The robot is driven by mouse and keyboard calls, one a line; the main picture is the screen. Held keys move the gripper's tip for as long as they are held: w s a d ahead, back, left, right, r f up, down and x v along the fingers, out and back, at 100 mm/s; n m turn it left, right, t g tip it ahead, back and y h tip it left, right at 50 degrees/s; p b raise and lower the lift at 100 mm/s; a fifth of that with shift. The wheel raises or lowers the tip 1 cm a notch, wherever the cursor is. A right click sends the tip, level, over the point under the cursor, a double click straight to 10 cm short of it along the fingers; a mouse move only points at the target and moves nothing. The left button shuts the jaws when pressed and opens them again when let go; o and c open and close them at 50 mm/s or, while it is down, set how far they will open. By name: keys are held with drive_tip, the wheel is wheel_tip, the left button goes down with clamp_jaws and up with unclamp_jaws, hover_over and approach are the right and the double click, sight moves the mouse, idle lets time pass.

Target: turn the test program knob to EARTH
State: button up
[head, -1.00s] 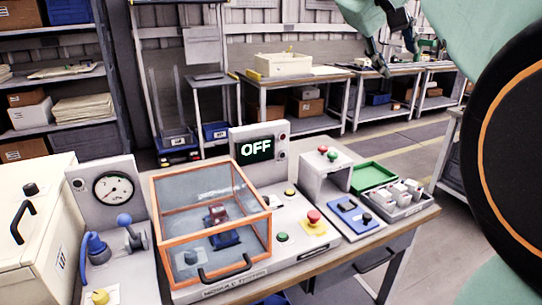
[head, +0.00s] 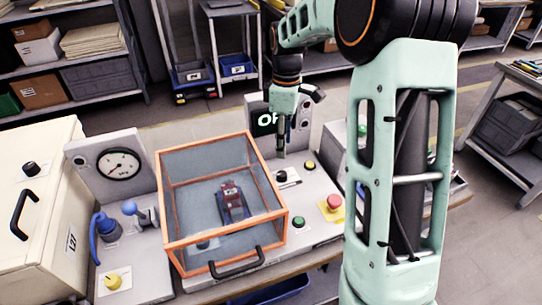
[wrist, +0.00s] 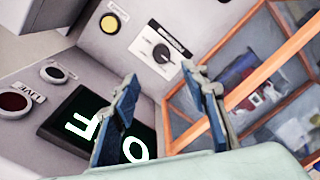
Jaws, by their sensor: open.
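My gripper (head: 281,152) points down just above the knob in the head view. In the wrist view both blue-padded fingers of my gripper (wrist: 160,76) are apart with nothing between them. The display (head: 264,122) is partly hidden by my arm; its green-white letters (wrist: 82,128) also show in the wrist view.
The orange-framed clear hood (head: 225,250) is closed over a red and blue device, close left of the knob. A yellow button (head: 310,165), a green button (head: 299,222) and a red mushroom button (head: 334,202) stand nearby. My arm hides the bench's right side.

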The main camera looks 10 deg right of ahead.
sight(281, 173)
drive_tip(key=f, duration=1.1)
drive_tip(key=shift+s+a, duration=0.25)
drive_tip(key=shift+s, duration=0.05)
clamp_jaws()
